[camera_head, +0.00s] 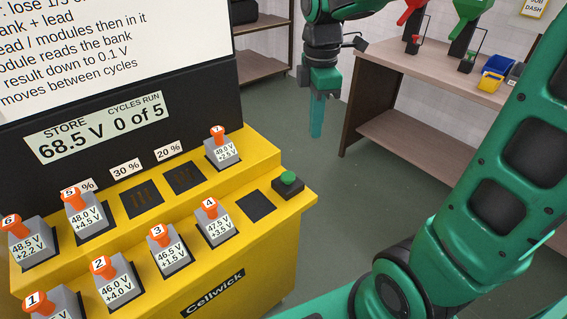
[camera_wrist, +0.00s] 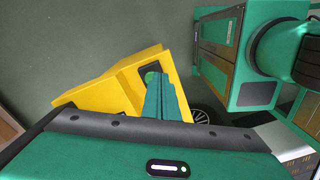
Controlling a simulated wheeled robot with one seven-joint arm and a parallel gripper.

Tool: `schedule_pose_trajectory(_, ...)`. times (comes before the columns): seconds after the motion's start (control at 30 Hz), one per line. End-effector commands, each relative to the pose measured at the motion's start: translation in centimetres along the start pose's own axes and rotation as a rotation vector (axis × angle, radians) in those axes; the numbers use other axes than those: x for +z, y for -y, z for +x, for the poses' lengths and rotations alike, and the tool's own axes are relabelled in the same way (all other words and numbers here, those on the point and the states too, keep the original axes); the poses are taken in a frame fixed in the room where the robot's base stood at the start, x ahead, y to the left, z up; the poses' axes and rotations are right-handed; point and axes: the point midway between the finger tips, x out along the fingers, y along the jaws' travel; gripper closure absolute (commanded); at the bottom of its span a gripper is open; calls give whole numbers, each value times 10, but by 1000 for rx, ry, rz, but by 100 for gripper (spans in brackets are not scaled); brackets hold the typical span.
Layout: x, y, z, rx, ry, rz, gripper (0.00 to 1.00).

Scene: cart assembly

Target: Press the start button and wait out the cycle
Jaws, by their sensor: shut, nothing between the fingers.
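The start button is a green dome (camera_head: 288,179) on a dark box at the right end of the yellow Cellwick bench (camera_head: 300,200). It also shows in the wrist view (camera_wrist: 152,77), partly beside my fingers. My gripper (camera_head: 316,134) is shut and empty, pointing down. In the head view it appears above and to the right of the button, apart from it; in the wrist view the closed fingers (camera_wrist: 166,100) overlap the yellow bench. The display (camera_head: 97,127) reads STORE 68.5 V and CYCLES RUN 0 of 5.
Several numbered grey modules with orange handles sit on the bench, module 7 (camera_head: 224,152) and module 4 (camera_head: 211,225) closest to the button. Dark empty pads (camera_head: 257,206) lie between them. A wooden table (camera_head: 400,75) with coloured bins stands behind at right. Floor between is clear.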

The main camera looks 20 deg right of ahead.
Motion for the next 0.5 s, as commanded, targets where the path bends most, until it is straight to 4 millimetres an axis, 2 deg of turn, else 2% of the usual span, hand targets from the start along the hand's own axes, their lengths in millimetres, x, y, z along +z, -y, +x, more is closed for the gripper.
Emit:
schedule_pose_trajectory(0.03, -17, -8, 0, -3, -3, -120, 100)
schedule_pose_trajectory(0.1, -35, -16, -2, -3, -7, -266, 100)
schedule_pose_trajectory(0.2, -54, -23, -3, -3, -13, -414, 100)
schedule_pose_trajectory(0.33, -66, -26, -4, -2, -17, -510, 100)
schedule_pose_trajectory(0.5, -68, -27, -4, -1, -18, -526, 100)
